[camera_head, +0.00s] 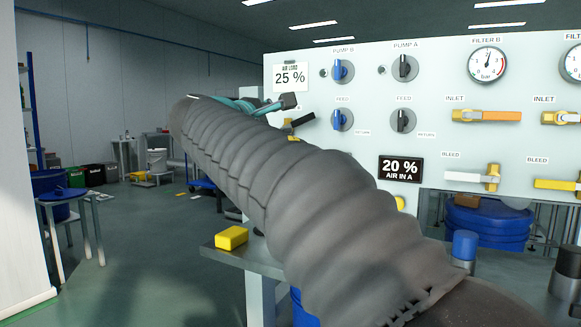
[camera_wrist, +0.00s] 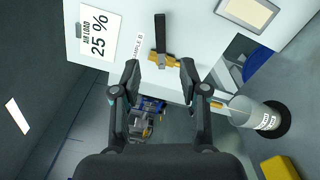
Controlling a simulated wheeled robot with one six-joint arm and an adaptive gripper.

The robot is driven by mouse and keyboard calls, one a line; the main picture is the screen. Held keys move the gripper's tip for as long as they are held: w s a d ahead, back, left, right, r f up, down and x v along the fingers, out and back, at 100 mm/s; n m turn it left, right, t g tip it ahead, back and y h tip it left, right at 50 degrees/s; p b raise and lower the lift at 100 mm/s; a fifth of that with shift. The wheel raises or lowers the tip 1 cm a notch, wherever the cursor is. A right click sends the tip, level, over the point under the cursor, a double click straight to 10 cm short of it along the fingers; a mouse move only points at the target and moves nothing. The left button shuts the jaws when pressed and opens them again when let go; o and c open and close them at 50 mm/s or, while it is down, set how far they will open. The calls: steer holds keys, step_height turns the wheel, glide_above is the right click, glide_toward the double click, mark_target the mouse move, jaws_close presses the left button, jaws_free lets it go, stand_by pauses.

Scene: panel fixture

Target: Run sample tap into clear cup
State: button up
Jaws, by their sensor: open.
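The sample tap shows in the wrist view, with a long black handle (camera_wrist: 160,34) and a yellow body (camera_wrist: 164,59), beside a label reading SAMPLE B. In the head view its black handle (camera_head: 302,120) sticks out past my arm. My gripper (camera_wrist: 160,64) is open and empty, its fingertips on either side of the tap's yellow body. I cannot tell whether they touch it. A clear cup (camera_wrist: 243,110) with a dark base stands to the right in the wrist view, apart from my gripper. My arm hides the cup and most of the tap area in the head view.
A yellow block (camera_head: 232,238) lies on the grey bench (camera_head: 222,255). The panel (camera_head: 430,75) carries knobs, gauges, yellow and orange valve levers, and a sign (camera_head: 401,169) reading 20% AIR IN A. The floor at left is mostly open, with a blue-topped table (camera_head: 62,190).

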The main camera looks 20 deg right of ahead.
mark_target(304, 119)
steer(key=p+x, duration=0.1)
steer(key=x, duration=1.2)
steer(key=shift+w+d+p, duration=0.1)
steer(key=shift+d+p, duration=0.15)
steer(key=shift+p, duration=0.05)
jaws_close()
